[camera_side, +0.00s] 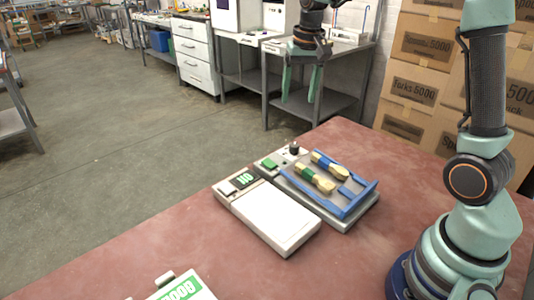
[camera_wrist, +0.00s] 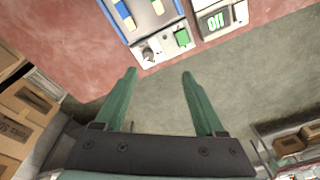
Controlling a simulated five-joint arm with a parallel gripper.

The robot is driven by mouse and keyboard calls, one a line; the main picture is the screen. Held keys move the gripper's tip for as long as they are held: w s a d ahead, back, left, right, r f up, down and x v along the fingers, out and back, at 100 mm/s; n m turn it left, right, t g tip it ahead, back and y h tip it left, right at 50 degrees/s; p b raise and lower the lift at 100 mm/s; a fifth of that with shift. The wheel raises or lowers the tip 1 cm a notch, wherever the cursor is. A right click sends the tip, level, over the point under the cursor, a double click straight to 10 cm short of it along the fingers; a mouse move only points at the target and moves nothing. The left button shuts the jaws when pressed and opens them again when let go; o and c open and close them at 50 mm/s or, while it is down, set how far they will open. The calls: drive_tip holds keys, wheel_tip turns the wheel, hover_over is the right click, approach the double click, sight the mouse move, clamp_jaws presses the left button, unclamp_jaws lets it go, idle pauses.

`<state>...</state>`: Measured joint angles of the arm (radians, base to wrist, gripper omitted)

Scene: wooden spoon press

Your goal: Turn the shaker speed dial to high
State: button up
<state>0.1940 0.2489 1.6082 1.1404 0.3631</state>
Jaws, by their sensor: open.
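The shaker is a grey box with a blue tray (camera_side: 352,207) on top. Its dark speed dial (camera_side: 294,148) stands on the back-left panel, beside a green patch (camera_side: 268,163). In the wrist view the dial (camera_wrist: 148,54) is on the pale panel, left of the green patch (camera_wrist: 182,38). Which setting the dial points to is too small to tell. My gripper (camera_side: 300,100) is open and empty, raised above and beyond the table's far edge. In the wrist view its fingertips (camera_wrist: 159,72) are spread apart, with the dial between and beyond them, not touched.
Two yellowish pieces with green and blue bands (camera_side: 314,180) lie in the tray. A white device (camera_side: 262,215) with a green digit display stands directly left of the shaker. The red tabletop (camera_side: 140,255) is clear at left.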

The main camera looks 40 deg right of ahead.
sight(294, 145)
drive_tip(key=w+d+f+m, duration=0.1)
drive_tip(key=f, duration=0.5)
drive_tip(key=w+d+f+g, duration=0.1)
drive_tip(key=w+d+f, duration=0.1)
drive_tip(key=f, duration=0.4)
drive_tip(key=w+d+f+m, duration=0.1)
drive_tip(key=d+f, duration=0.1)
drive_tip(key=f, duration=0.5)
drive_tip(key=shift+w+f+m+g, duration=0.1)
drive_tip(key=shift+w+m+g, duration=0.2)
clamp_jaws()
